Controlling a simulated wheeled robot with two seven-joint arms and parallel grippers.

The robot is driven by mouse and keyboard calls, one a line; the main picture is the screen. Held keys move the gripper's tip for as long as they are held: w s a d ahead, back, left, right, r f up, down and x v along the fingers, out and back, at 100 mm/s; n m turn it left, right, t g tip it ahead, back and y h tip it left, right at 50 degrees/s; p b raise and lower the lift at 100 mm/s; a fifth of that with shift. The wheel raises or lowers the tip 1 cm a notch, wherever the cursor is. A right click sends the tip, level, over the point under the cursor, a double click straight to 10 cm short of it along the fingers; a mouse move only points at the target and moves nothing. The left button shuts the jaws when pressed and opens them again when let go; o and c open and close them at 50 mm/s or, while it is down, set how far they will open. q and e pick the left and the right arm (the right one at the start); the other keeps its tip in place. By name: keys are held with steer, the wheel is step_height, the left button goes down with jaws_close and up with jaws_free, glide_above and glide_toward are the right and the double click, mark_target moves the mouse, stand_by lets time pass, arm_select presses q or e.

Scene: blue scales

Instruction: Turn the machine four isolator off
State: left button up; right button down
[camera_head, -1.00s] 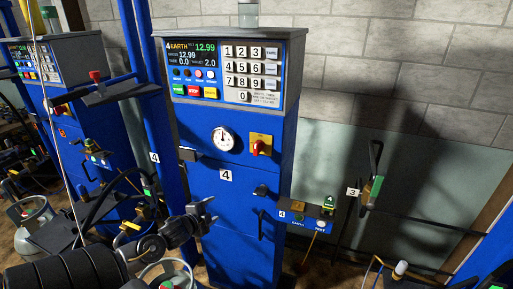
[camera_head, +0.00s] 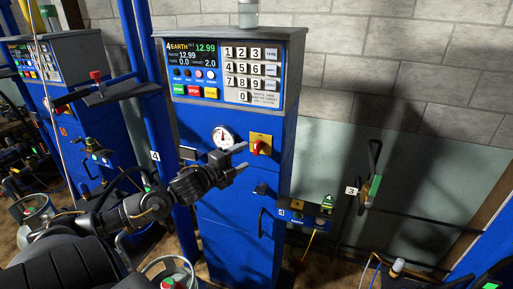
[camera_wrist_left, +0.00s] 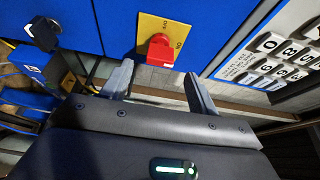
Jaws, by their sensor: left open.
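The machine four isolator is a red rotary knob (camera_head: 259,147) on a yellow plate on the front of the blue machine cabinet marked 4. In the left wrist view the red knob (camera_wrist_left: 160,49) lies ahead of and between my finger lines, with the yellow plate (camera_wrist_left: 153,27) behind it. My left gripper (camera_head: 241,158) is open and empty, just left of and slightly below the knob in the head view. In the left wrist view the fingers (camera_wrist_left: 158,82) look apart from the knob. My right gripper is not seen.
A round gauge (camera_head: 222,137) sits left of the isolator. The keypad and display panel (camera_head: 225,72) is above. A black key-like fitting (camera_head: 262,190) sticks out below. A small box with buttons (camera_head: 305,218) projects at lower right.

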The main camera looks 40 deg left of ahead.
mark_target(254, 149)
arm_select(q)
steer(key=w+p, duration=0.2)
steer(key=w, duration=0.4)
steer(key=shift+d+r, duration=0.1)
steer(key=shift+d, duration=0.05)
steer(key=shift+w, duration=0.55)
steer(key=c, duration=1)
